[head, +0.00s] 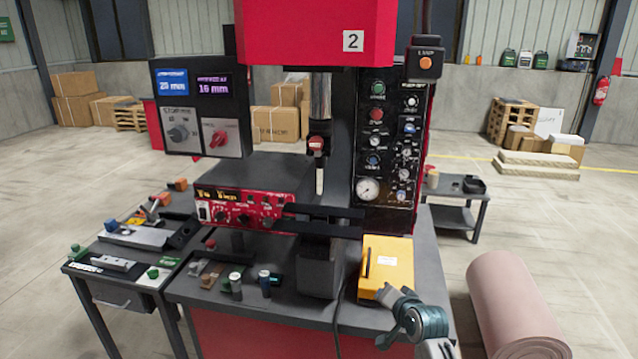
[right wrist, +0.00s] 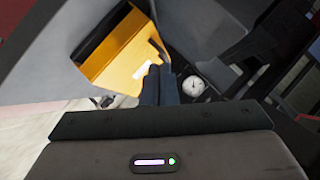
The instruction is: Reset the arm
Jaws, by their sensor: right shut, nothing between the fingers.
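My right arm comes in at the bottom right of the head view, beside the front right corner of the machine table (head: 270,312). In the right wrist view my right gripper (right wrist: 160,76) is shut, its dark fingers together with nothing visible between them. A yellow box (head: 388,266) stands on the table just behind my right arm in the head view. It also shows beyond the fingers in the right wrist view (right wrist: 122,48); I cannot tell the exact gap. My left gripper is not in view.
The red press (head: 315,28) with its control panel (head: 388,140) rises at the centre. A display box (head: 203,106) hangs left of it. A side table (head: 118,268) with tools stands left. A pink roll (head: 515,305) is on the floor at the right.

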